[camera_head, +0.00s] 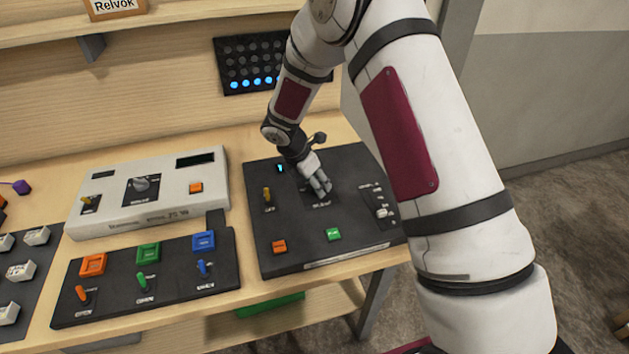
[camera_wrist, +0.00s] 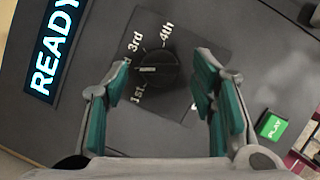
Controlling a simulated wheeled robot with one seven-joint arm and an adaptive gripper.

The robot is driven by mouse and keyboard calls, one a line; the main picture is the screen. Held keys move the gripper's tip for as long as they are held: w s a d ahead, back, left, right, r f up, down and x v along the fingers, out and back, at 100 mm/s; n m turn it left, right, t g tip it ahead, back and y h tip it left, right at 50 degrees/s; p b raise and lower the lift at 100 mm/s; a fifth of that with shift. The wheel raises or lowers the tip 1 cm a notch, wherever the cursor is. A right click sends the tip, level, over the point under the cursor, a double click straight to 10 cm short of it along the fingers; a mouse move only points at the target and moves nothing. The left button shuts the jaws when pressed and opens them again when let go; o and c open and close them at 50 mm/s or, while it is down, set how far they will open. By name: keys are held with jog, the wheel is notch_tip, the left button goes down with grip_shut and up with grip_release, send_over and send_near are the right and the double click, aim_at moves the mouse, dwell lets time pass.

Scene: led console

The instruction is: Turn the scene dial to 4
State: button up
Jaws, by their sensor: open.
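The black round scene dial (camera_wrist: 157,70) shows in the wrist view, on a dark square plate with labels 1st, 3rd and 4th. A label between 1st and 3rd is partly hidden by my left finger. The dial's white mark lies on its left side, towards that partly hidden label. My gripper (camera_wrist: 164,64) is open, its teal-padded fingers either side of the dial in the picture; I cannot tell whether they touch it. In the head view my gripper (camera_head: 321,186) is over the black console (camera_head: 345,249) and hides the dial.
The console also has a lit READY display (camera_wrist: 56,47), a green PLAY button (camera_wrist: 271,126), an orange button (camera_head: 279,246), a yellow lever (camera_head: 267,194) and a slider (camera_head: 382,212). A white console (camera_head: 150,209) and a switch panel (camera_head: 146,291) stand to the left.

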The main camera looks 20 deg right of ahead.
jog(key=shift+f, duration=0.1)
jog(key=c, duration=1.1)
jog(key=shift+c, duration=0.2)
jog(key=shift+w, duration=0.1)
jog(key=m+b, duration=0.1)
jog(key=m+g+b, duration=0.1)
jog(key=m+b, duration=0.1)
jog(key=shift+w+f+m+h, duration=0.1)
jog(key=shift+w+m+h, duration=0.2)
jog(key=m+g+b, duration=0.1)
jog(key=m+b, duration=0.1)
jog(key=m, duration=0.1)
jog(key=m+g+b, duration=0.1)
jog(key=m+b, duration=0.2)
jog(key=shift+w+g, duration=0.2)
jog(key=shift+g, duration=0.1)
jog(key=m+y+b, duration=0.1)
jog(key=m, duration=0.2)
jog(key=m+g+b, duration=0.1)
jog(key=m, duration=0.1)
jog(key=shift+w+d+m+g+y+b, duration=0.2)
jog(key=shift+m+g+y+b, duration=0.1)
jog(key=shift+m+y+b, duration=0.1)
jog(key=shift+d+m+g+y+b, duration=0.1)
jog(key=shift+m+g+y+b, duration=0.2)
jog(key=shift+m, duration=0.85)
jog(key=shift+d+m+g+y+b, duration=0.1)
jog(key=shift+m+y+b, duration=0.3)
jog(key=shift+m, duration=0.75)
